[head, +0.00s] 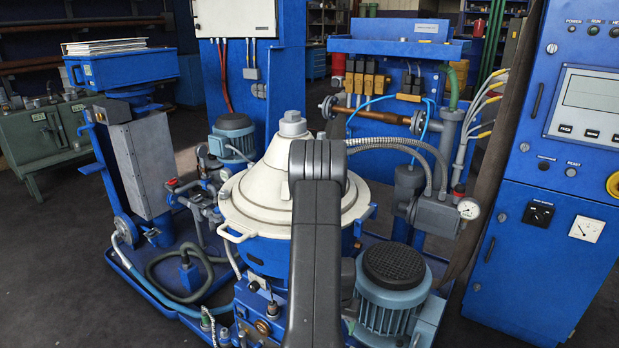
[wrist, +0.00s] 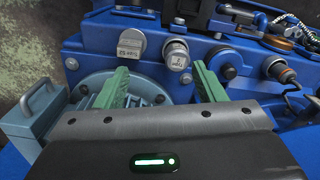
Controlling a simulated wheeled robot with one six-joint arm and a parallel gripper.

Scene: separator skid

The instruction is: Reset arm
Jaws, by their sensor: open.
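My arm (head: 316,240) rises dark grey in the middle of the head view, in front of the white separator bowl cover (head: 262,195). My gripper is hidden in that view. In the wrist view my gripper (wrist: 160,82) shows two green fingers spread wide apart, with nothing between them. Beyond the fingers are a silver cylindrical fitting (wrist: 177,55) and a square-faced grey fitting (wrist: 131,44), both with small labels, on a blue housing (wrist: 205,42). I cannot tell whether the fingers touch anything.
A motor (head: 393,285) stands right of my arm, near a pressure gauge (head: 469,208). A blue control cabinet (head: 545,230) stands at the right. A grey box (head: 140,165) and hoses are at the left. Open floor (head: 55,270) lies at the far left.

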